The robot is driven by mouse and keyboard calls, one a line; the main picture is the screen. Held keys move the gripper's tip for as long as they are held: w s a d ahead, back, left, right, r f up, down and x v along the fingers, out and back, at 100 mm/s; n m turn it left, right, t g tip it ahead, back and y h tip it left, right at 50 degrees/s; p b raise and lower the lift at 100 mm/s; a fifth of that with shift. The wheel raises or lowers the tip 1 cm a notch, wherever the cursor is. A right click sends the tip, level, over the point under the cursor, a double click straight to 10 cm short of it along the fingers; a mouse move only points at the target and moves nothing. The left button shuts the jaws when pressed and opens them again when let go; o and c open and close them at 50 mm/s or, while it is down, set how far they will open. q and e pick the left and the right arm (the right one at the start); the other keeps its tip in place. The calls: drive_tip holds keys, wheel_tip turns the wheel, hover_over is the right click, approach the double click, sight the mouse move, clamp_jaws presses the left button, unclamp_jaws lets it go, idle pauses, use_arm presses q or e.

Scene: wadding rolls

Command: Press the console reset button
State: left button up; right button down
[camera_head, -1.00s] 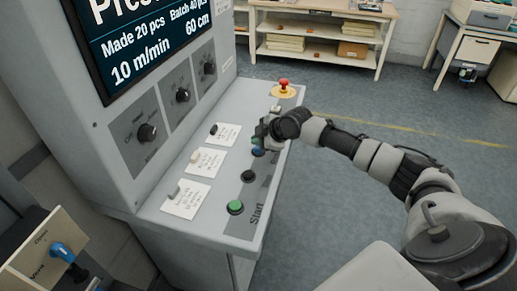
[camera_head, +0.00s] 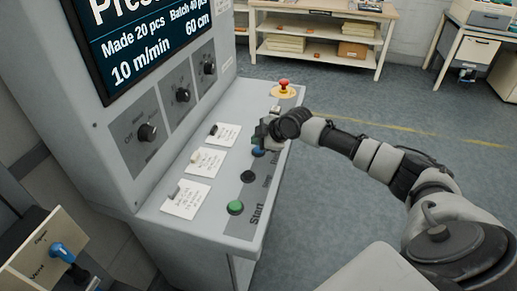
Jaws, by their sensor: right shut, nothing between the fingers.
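The console (camera_head: 185,175) stands at the left, with a sloped grey panel. On the panel are a green button (camera_head: 235,207) beside the word Start, a black button (camera_head: 248,177), and a blue button (camera_head: 258,152) partly hidden by my right gripper. My right gripper (camera_head: 262,138) is shut and empty, its tips just above or at the blue button; I cannot tell whether they touch. The blue button's label is hidden or too small to read. My left gripper is not in view.
A red mushroom button (camera_head: 283,84) on a yellow base sits at the panel's far end. Three labelled switches line the panel's inner side. A box with a blue valve handle (camera_head: 62,252) is at lower left. A shelf table (camera_head: 318,40) stands behind. The floor at right is clear.

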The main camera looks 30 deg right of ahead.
idle(0.4)
drive_tip(key=shift+f, duration=0.4)
drive_tip(key=shift+f+b, duration=0.4)
drive_tip(key=shift+f, duration=0.1)
idle(0.8)
drive_tip(key=shift+r+p, duration=0.75)
drive_tip(key=shift+r, duration=0.1)
drive_tip(key=shift+r, duration=0.15)
wheel_tip(320, 180, up, 5)
drive_tip(key=p, duration=0.4)
